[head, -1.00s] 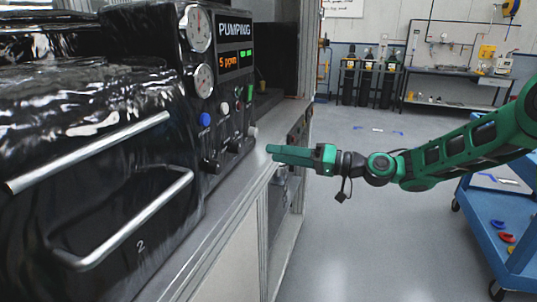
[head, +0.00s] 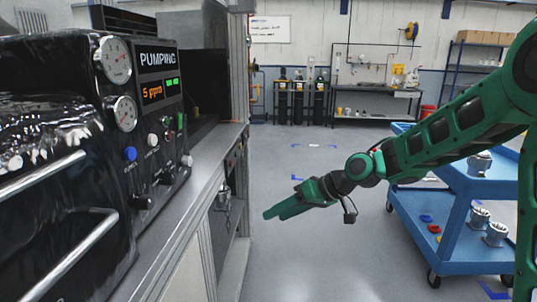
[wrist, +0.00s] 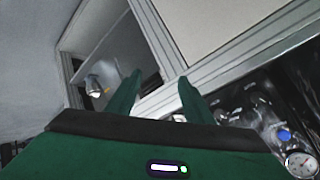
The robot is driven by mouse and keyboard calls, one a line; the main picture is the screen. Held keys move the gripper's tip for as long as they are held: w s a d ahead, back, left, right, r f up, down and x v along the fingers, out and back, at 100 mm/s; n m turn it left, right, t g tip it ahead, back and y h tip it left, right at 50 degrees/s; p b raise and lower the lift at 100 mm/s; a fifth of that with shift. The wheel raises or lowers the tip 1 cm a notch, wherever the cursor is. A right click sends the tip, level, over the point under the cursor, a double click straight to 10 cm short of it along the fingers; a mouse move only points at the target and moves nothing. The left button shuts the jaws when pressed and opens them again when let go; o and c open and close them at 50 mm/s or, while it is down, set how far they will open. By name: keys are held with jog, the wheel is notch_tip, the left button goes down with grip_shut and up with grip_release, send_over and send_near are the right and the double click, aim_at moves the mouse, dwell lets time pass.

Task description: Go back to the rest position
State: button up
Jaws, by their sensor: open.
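My green gripper (head: 290,205) hangs in free air in the head view, to the right of the bench and above the aisle floor. It points left and a little down, and it touches nothing. In the wrist view the two green fingers (wrist: 156,88) stand apart with nothing between them. Below them the wrist view shows the bench edge and an open bay in the bench.
A black machine (head: 60,130) with gauges, knobs and a "PUMPING" display stands on the metal bench (head: 175,215) at left. A blue cart (head: 455,215) with machined housings stands at right. Gas cylinders (head: 300,97) and a far workbench (head: 375,92) are at the back. The aisle floor is open.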

jog(key=s+d+f+m+h, duration=0.1)
jog(key=s+d+m+h, duration=0.3)
jog(key=d, duration=0.8)
jog(key=s+d+m+h, duration=0.1)
jog(key=s+d+h, duration=0.2)
jog(key=s+d, duration=0.65)
jog(key=s+d+m+g+h, duration=0.1)
jog(key=s+d+m, duration=0.3)
jog(key=s+d, duration=0.4)
jog(key=s+d+m+g+h, duration=0.1)
jog(key=s+d+m+g, duration=0.1)
jog(key=s+d, duration=0.6)
jog(key=s+m, duration=0.1)
jog(key=s, duration=0.4)
jog(key=shift+s+d+f+m+g, duration=0.2)
jog(key=shift+s+m+g, duration=0.1)
jog(key=shift+s+m, duration=0.1)
jog(key=shift+w, duration=0.2)
jog(key=shift+w+f+h, duration=0.25)
jog(key=shift+w+h, duration=0.05)
jog(key=shift+w, duration=0.2)
